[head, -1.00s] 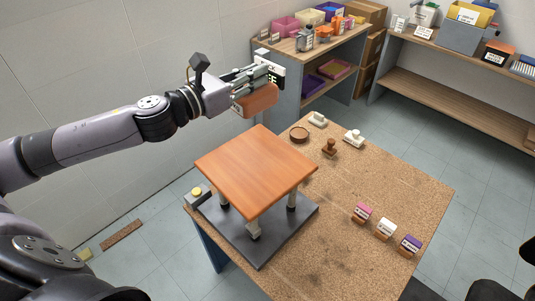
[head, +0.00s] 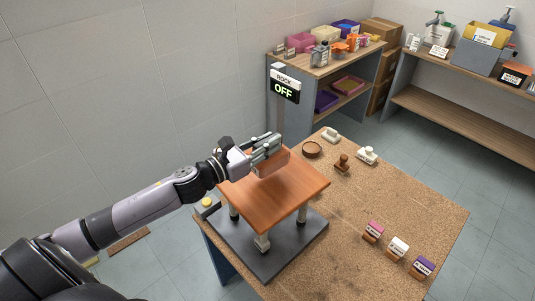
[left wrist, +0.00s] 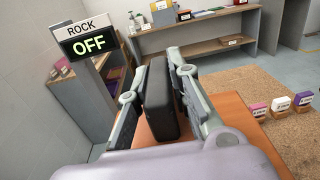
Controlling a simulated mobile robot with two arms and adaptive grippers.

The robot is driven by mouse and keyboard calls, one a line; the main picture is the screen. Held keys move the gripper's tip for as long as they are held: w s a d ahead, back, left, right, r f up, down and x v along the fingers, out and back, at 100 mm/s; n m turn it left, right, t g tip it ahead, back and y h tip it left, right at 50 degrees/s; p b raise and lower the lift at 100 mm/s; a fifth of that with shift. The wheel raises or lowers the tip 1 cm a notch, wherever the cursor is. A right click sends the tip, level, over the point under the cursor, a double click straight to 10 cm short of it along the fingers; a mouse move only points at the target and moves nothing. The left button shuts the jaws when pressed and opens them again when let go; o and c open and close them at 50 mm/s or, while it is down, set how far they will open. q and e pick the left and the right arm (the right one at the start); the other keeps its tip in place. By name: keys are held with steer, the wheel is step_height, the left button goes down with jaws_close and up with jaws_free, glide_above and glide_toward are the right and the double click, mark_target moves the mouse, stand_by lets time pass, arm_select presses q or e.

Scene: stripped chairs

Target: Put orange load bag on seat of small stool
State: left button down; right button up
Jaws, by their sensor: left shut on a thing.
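The small stool has a square orange-brown seat (head: 292,196) on pale legs, standing on a dark grey plate (head: 268,262) on the table. In the left wrist view a dark upright piece (left wrist: 160,100) shows between the fingers, with the seat (left wrist: 236,118) behind and below. My right gripper is out of view.
A sign reading ROCK OFF (head: 285,84) stands behind the stool. On the cork-topped table (head: 375,215) are a round wooden dish (head: 312,149), several stamps and labelled blocks (head: 398,247). A yellow button (head: 207,202) is at the left. Shelves with bins stand behind.

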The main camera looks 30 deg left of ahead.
mark_target(283, 145)
arm_select(q)
steer(key=shift+f, duration=1.9)
steer(key=c, duration=1.9)
jaws_free()
steer(key=shift+f, duration=0.3)
steer(key=shift+c, duration=0.2)
steer(key=o, duration=0.5)
steer(key=shift+s, duration=0.1)
steer(key=shift+c, duration=0.2)
steer(key=shift+r, duration=0.15)
steer(key=shift+s+a, duration=0.1)
steer(key=shift+s, duration=0.2)
steer(key=b+v, duration=0.3)
steer(key=v, duration=0.6)
steer(key=shift+s+a, duration=0.1)
steer(key=shift+s, duration=0.15)
steer(key=shift+v, duration=0.9)
